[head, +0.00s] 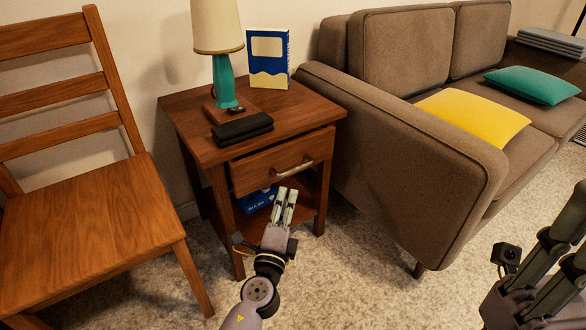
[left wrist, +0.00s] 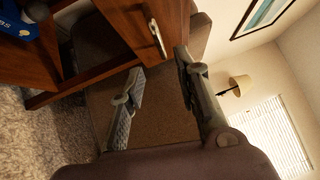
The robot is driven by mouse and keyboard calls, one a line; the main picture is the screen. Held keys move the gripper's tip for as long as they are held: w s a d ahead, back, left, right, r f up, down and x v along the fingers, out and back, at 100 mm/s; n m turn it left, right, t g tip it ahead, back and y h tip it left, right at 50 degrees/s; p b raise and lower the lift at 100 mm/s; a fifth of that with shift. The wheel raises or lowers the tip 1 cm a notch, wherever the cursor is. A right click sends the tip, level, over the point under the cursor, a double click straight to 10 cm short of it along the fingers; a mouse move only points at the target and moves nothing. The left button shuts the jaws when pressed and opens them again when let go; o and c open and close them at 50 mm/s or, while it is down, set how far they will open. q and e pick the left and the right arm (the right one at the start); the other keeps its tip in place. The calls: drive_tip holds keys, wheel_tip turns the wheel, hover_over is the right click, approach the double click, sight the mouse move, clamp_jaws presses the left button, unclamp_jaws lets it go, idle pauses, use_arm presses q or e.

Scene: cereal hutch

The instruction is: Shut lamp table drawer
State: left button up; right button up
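The lamp table (head: 184,110) is brown wood and stands between a chair and a sofa. Its drawer (head: 262,167) is partly out, with the front standing a little forward of the frame. The drawer has a pale metal handle (head: 294,166), which also shows in the left wrist view (left wrist: 157,38). My left gripper (head: 287,194) is just in front of and below the drawer front, pointing toward the table. Its fingers are apart in the left wrist view (left wrist: 158,65), with nothing between them.
A lamp (head: 223,82), a dark folded item (head: 242,129) and a blue-and-yellow box (head: 268,60) are on the tabletop. A blue box (head: 258,200) sits on the lower shelf. A wooden chair (head: 90,235) stands left, a brown sofa (head: 400,150) right. Carpet in front is clear.

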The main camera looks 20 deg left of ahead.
sight(294, 170)
use_arm(q)
drive_tip(key=w, duration=0.3)
drive_tip(key=w+a+r, duration=0.1)
drive_tip(key=w, duration=0.7)
drive_tip(key=shift+a+r, duration=0.15)
drive_tip(key=shift+r, duration=0.1)
drive_tip(key=shift+c, duration=0.4)
clamp_jaws()
